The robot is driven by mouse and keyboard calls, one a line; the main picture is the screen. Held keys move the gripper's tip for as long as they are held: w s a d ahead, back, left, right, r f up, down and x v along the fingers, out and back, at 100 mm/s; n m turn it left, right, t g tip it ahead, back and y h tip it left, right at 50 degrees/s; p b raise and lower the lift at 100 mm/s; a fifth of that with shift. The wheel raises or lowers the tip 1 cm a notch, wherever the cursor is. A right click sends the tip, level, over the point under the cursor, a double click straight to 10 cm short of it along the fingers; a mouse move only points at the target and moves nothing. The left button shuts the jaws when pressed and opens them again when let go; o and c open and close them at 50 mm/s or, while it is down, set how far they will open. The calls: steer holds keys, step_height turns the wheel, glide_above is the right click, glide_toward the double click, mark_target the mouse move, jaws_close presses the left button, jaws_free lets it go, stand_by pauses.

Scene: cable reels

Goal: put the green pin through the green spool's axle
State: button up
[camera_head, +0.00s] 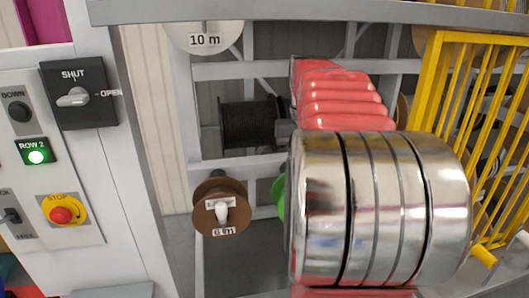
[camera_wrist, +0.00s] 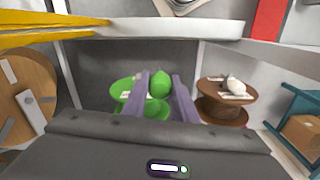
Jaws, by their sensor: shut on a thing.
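My gripper (camera_wrist: 161,88) is shut on the green pin, whose rounded green head (camera_wrist: 159,79) shows between the two grey-purple fingers in the wrist view. The green spool (camera_wrist: 122,89) lies just beyond the fingers, with a pale label on its face, partly covered by the fingers and the pin. Its axle hole and the pin's shaft are hidden, so I cannot tell whether the pin is in the axle. In the head view only a sliver of the green spool (camera_head: 279,197) shows at the left edge of my arm, and the gripper is hidden.
A brown spool (camera_head: 220,188) with a white knob sits beside the green one, also in the wrist view (camera_wrist: 226,108). A black cable reel (camera_head: 250,122) is above. A yellow barred gate (camera_head: 432,85) stands right, a switch panel (camera_head: 45,160) left.

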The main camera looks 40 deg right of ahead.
steer(key=w+d+n, duration=0.1)
steer(key=w+d, duration=0.1)
steer(key=d, duration=0.6)
steer(key=shift+r, duration=0.35)
steer(key=shift+f, duration=0.15)
step_height(320, 180, down, 12)
steer(key=shift+f, duration=0.15)
stand_by(1.7)
steer(key=o, duration=1.1)
